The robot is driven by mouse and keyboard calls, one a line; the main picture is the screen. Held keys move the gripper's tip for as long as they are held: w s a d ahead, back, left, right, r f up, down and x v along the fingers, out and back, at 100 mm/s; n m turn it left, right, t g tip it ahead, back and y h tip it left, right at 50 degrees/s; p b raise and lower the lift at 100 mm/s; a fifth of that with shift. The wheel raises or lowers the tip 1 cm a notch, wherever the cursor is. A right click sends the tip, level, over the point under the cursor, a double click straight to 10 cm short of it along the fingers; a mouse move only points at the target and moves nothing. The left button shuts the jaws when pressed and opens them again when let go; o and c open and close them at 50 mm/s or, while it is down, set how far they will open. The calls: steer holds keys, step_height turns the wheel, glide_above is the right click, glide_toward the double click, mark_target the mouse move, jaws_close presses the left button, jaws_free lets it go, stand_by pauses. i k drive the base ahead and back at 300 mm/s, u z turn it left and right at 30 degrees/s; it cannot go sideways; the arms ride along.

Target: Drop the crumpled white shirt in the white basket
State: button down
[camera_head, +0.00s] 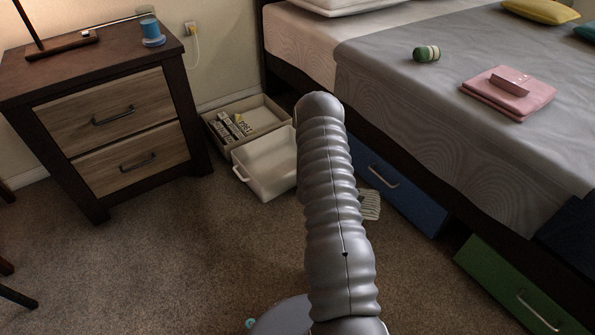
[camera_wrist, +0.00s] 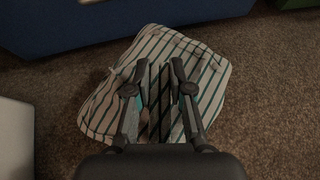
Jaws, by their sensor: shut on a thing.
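The crumpled white shirt (camera_wrist: 205,75) has dark and greenish stripes and lies on the carpet in the wrist view. My gripper (camera_wrist: 160,68) is over its middle, with the cloth between its fingers, shut on it. In the head view only an edge of the shirt (camera_head: 370,204) shows, right of my arm; my gripper is hidden there behind the arm. The white basket (camera_head: 248,178) stands on the floor left of my arm, its right part covered by the arm. A pale wall, probably the basket (camera_wrist: 14,140), shows at the left edge of the wrist view.
A beige tray (camera_head: 214,130) with small items lies behind the basket, beside the nightstand (camera_head: 125,110). A blue drawer (camera_head: 395,190) and a green drawer (camera_head: 515,285) are under the bed (camera_head: 460,120). Carpet left of my arm is mostly clear.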

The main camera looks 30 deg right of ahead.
mark_target(281, 166)
steer(key=u, duration=0.05)
steer(key=i, duration=1.25)
steer(key=z, duration=0.05)
